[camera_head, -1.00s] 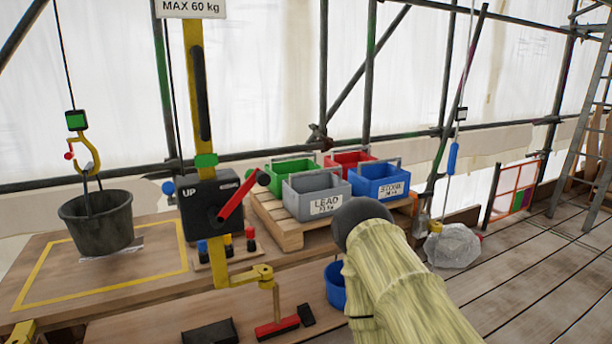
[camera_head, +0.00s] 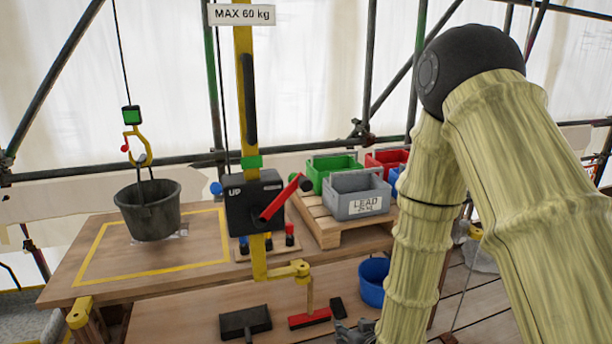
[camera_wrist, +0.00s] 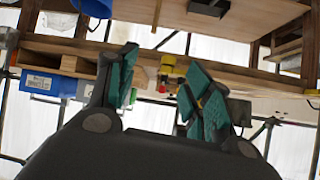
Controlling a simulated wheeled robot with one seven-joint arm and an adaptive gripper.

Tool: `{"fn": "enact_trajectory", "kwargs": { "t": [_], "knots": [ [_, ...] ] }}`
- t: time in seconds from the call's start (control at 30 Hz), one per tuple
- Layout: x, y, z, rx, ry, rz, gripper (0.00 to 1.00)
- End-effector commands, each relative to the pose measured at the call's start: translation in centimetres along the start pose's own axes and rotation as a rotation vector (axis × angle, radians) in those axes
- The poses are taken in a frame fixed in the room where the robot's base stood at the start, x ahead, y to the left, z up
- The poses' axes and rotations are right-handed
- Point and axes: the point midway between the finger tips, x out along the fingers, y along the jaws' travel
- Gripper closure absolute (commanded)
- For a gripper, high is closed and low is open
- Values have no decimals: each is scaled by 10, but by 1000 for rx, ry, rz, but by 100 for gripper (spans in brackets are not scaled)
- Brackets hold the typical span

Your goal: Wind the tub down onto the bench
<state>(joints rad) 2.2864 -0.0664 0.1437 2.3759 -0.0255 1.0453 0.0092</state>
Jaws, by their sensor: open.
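The dark tub (camera_head: 148,212) hangs upright from a yellow hook (camera_head: 140,145) on a cable at the left, over the bench (camera_head: 95,285). Whether a gap remains under it is hard to tell. The black winch box (camera_head: 240,203), marked UP, sits on a yellow post (camera_head: 246,120). Its red crank (camera_head: 280,203) slants up to the right, ending in a dark knob. My gripper (camera_head: 355,332) is low at the bottom edge of the head view, partly cut off and apart from the crank. In the wrist view my gripper (camera_wrist: 158,85) has its teal-padded fingers spread, with nothing between them.
A yellow outline (camera_head: 92,262) marks the bench top. A pallet (camera_head: 318,222) right of the winch bears grey (camera_head: 345,188), green and red crates. A blue bucket (camera_head: 372,275) and a red brush (camera_head: 310,318) sit lower.

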Motion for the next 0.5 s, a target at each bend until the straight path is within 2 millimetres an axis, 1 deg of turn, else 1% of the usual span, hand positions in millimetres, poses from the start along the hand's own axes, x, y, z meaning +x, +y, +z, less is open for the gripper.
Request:
{"fn": "enact_trajectory", "kwargs": {
  "t": [0.03,0.07,0.1,0.17,0.2,0.27,0.3,0.4,0.5],
  "knots": [
    [-7,-9,-39,-13,64,-12,49],
    [-11,-14,-58,-20,101,-19,49],
    [-16,-20,-84,-29,149,-27,49],
    [-25,-31,-122,-42,221,-41,49],
    [-33,-38,-146,-51,269,-51,49],
    [-45,-48,-181,-64,336,-64,49],
    [-53,-55,-202,-73,379,-73,49],
    [-74,-71,-248,-91,472,-92,49],
    [-90,-82,-280,-105,541,-107,49]
  ]
}}
